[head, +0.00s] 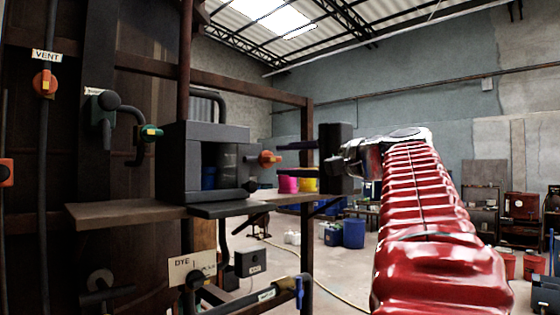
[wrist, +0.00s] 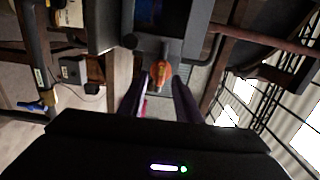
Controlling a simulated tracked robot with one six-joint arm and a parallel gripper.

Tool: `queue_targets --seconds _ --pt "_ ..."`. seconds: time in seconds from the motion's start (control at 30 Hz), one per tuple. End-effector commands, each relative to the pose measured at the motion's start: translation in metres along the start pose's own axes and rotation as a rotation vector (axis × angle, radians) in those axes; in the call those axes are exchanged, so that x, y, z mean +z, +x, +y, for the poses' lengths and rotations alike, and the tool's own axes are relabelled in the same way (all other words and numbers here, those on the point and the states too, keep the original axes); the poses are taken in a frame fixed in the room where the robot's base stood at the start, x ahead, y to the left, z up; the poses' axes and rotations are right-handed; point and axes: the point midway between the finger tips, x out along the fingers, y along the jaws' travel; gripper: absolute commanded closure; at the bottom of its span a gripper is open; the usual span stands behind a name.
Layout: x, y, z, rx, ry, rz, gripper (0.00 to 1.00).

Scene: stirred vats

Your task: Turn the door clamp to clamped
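A dark grey box (head: 182,165) stands on a shelf in the head view, with a window-like opening in its front. An orange handle with a yellow mark (head: 268,158) sticks out at the box's right side; it looks like the door clamp, though no label on it is readable. In the wrist view the orange handle (wrist: 161,72) shows against the grey box (wrist: 190,20). My gripper (head: 283,159) is open, its two dark fingers pointing left at the handle. In the wrist view the handle lies between or just beyond the fingertips (wrist: 158,84); contact cannot be told.
A VENT label (head: 46,56) with an orange handle is at left, near a green handle (head: 151,132). A DYE label (head: 191,268) and blue-handled valve (head: 299,292) are below the shelf (head: 120,215). Pink (head: 288,184) and yellow tubs show behind my gripper. A brown post (head: 307,230) stands nearby.

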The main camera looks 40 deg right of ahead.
Motion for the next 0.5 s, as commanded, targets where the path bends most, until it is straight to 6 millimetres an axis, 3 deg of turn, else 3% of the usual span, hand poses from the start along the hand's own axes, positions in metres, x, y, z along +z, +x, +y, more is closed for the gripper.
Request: queue_targets --seconds 0.5 --pt "-0.001 -0.065 0.001 0.001 0.000 0.004 0.70"
